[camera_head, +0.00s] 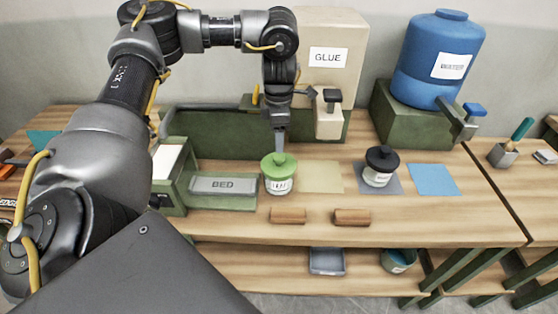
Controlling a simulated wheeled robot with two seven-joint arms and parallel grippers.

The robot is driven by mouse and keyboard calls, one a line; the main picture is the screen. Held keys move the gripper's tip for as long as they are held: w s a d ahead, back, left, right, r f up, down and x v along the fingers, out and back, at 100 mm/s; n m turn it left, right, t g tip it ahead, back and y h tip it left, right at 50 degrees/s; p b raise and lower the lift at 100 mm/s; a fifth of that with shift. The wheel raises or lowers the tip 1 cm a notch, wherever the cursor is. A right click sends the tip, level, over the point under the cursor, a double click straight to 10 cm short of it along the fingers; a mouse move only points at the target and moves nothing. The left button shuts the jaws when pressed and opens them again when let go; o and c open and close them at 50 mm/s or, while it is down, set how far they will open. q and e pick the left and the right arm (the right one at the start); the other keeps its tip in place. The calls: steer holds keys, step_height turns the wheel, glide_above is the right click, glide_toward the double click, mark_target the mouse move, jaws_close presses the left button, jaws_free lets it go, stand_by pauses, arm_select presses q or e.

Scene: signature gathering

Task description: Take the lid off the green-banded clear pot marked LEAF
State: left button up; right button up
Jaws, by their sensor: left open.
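The green-lidded pot (280,186) stands upright on the bench, with a white label on its clear body; the lettering is too small to read surely. Its green lid (279,166) is on it and has a knob on top. My left gripper (280,150) points straight down over the lid, its fingertips at the knob. It is open; whether the fingers touch the knob cannot be told. The gripper hides part of the knob. My right gripper is not in view.
A black-lidded pot (378,172) stands to the right on a grey mat. Yellow (322,177) and blue (433,180) mats lie bare. A BED tray (223,187) is just left. The GLUE dispenser (329,60) and blue water tank (437,60) stand behind. Two wooden blocks (288,216) lie in front.

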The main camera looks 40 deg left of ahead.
mark_target(279, 156)
arm_select(q)
step_height(279, 156, down, 2)
steer(key=shift+w+a+f, duration=0.1)
steer(key=shift+f, duration=0.25)
steer(key=shift+f+p, duration=0.3)
steer(key=shift+f, duration=2.05)
steer(key=shift+c, duration=0.2)
steer(key=c, duration=1)
